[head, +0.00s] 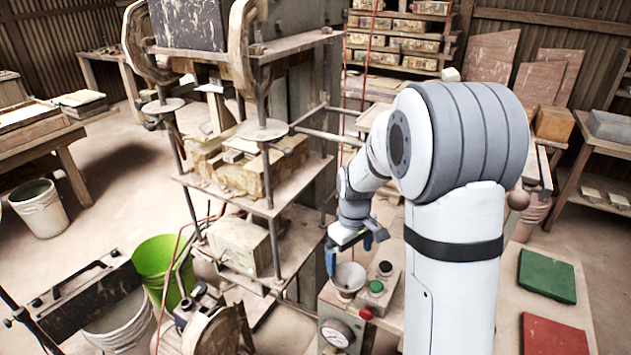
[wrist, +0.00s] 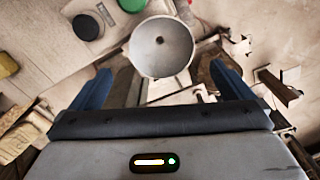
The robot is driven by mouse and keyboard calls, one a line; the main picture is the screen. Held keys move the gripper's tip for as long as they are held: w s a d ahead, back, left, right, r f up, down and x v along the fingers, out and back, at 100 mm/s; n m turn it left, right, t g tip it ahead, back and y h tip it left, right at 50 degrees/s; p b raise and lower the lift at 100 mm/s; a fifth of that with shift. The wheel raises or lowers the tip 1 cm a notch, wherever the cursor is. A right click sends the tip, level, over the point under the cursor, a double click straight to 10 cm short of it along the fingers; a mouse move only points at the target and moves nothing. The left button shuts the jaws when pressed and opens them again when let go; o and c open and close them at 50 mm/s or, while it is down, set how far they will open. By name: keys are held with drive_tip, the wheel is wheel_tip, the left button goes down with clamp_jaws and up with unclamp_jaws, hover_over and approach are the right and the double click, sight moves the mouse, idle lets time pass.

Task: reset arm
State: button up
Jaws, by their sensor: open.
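My gripper (head: 349,252) is at the end of my white and grey arm, near the middle of the head view. Its two blue fingers are apart, with nothing held between them. In the wrist view my gripper (wrist: 165,88) shows both fingers spread wide. A pale bowl or funnel (wrist: 161,47) lies just beyond the fingertips there. In the head view the same bowl (head: 348,278) sits just below my gripper, on the control bench; whether they touch I cannot tell.
The press frame (head: 290,205) stands close left of my gripper. A green button (head: 376,287), a black knob (head: 385,268) and a gauge (head: 336,333) are on the bench. A green tile (head: 547,276) and a red tile (head: 553,337) lie right. A green bucket (head: 160,265) stands left.

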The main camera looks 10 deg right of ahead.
drive_tip(key=s+r+m+t, duration=0.1)
drive_tip(key=s+r+m, duration=0.2)
drive_tip(key=s+r, duration=0.4)
drive_tip(key=s+r+m+t, duration=0.2)
drive_tip(key=s+r, duration=0.4)
drive_tip(key=s, duration=0.9)
drive_tip(key=shift+a+r+m, duration=0.3)
drive_tip(key=shift+r+m, duration=0.05)
drive_tip(key=shift+m, duration=0.35)
drive_tip(key=shift+w, duration=0.1)
drive_tip(key=shift+c, duration=0.2)
